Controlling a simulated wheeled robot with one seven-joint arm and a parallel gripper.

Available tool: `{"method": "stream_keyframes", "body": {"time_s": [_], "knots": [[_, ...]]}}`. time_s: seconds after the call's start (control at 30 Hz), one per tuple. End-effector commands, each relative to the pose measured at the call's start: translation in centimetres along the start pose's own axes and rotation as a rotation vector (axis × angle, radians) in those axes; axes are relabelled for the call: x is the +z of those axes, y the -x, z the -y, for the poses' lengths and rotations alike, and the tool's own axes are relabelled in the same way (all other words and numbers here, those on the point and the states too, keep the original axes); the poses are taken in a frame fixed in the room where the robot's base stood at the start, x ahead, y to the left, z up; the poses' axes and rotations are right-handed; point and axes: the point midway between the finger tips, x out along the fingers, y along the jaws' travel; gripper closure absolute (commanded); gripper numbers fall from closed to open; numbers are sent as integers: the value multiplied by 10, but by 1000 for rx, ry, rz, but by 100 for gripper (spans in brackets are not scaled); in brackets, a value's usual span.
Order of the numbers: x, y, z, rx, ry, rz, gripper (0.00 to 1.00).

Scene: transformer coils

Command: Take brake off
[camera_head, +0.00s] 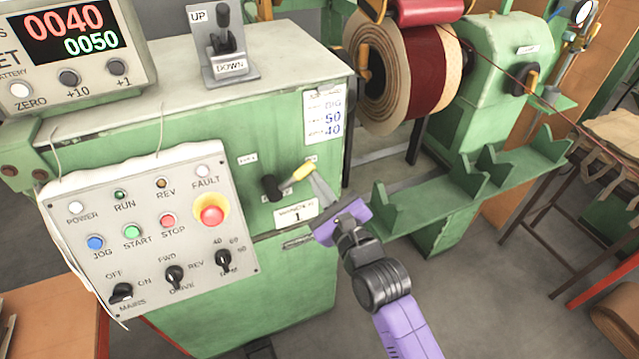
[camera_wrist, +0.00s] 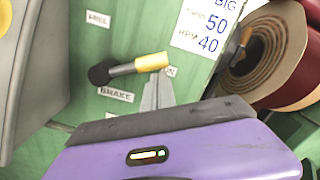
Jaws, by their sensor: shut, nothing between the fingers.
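The brake lever has a black hub, a grey shaft and a yellow grip (camera_head: 303,171), and sits on the front of the green machine. In the wrist view the yellow grip (camera_wrist: 152,62) points right, toward a partly covered label ending in "N". A "FREE" label (camera_wrist: 98,19) is above the hub and a "BRAKE" label (camera_wrist: 116,94) is below it. My gripper (camera_head: 322,190) is shut and empty, its grey fingertips just below and right of the yellow grip. In the wrist view my gripper (camera_wrist: 158,92) is close under the grip; whether they touch I cannot tell.
A control panel (camera_head: 150,228) with buttons and knobs is left of the lever. An UP/DOWN switch (camera_head: 228,45) stands on top. A wound coil (camera_head: 400,75) and green brackets (camera_head: 480,180) are to the right. Open floor (camera_head: 480,310) shows at lower right.

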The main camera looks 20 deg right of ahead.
Motion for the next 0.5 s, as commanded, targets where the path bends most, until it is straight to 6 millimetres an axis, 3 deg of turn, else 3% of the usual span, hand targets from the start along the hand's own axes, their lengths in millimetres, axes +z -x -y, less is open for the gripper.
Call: {"method": "stream_keyframes", "body": {"time_s": [0.5], "knots": [[7,0,2,2,65,1,100]]}}
